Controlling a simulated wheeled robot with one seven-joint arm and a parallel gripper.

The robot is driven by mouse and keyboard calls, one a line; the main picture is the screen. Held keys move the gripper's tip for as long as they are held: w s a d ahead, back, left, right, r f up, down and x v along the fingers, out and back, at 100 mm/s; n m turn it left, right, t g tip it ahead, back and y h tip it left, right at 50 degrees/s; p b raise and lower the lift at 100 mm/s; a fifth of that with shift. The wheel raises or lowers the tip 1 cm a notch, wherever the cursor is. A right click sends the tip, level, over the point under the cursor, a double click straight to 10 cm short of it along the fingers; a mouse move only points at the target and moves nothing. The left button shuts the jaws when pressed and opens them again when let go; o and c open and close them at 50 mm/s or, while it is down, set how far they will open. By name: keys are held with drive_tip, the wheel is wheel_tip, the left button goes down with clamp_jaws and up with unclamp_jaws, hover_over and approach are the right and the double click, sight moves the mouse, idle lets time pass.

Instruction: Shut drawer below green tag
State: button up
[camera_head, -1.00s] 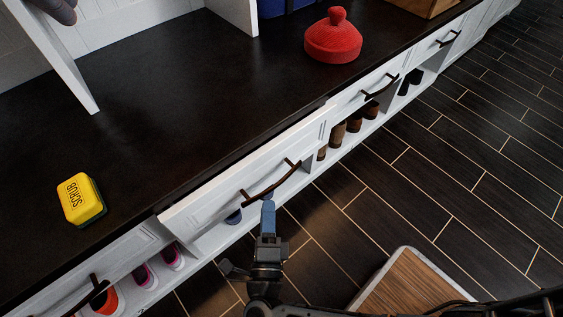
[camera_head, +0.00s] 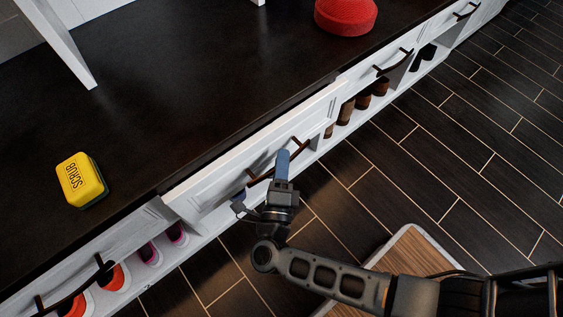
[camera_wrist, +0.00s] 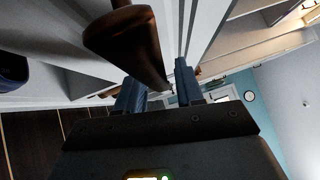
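The middle white drawer (camera_head: 218,196) has a dark curved handle (camera_head: 297,147) and its front stands out slightly from the cabinet. No green tag shows in either view. My gripper (camera_head: 283,160) is at this handle, with its blue fingertips overlapping the bar in the head view. In the wrist view, the two blue fingers of my gripper (camera_wrist: 160,88) are apart, and the brown handle (camera_wrist: 128,35) looms large just beyond them. Nothing is clearly held between the fingers; exact contact with the handle cannot be told.
Other drawers flank the middle one, with shoes (camera_head: 112,279) on the shelf below. The dark tiled floor (camera_head: 455,150) at right is open.

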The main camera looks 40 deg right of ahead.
clamp_jaws()
idle(0.3)
idle(0.3)
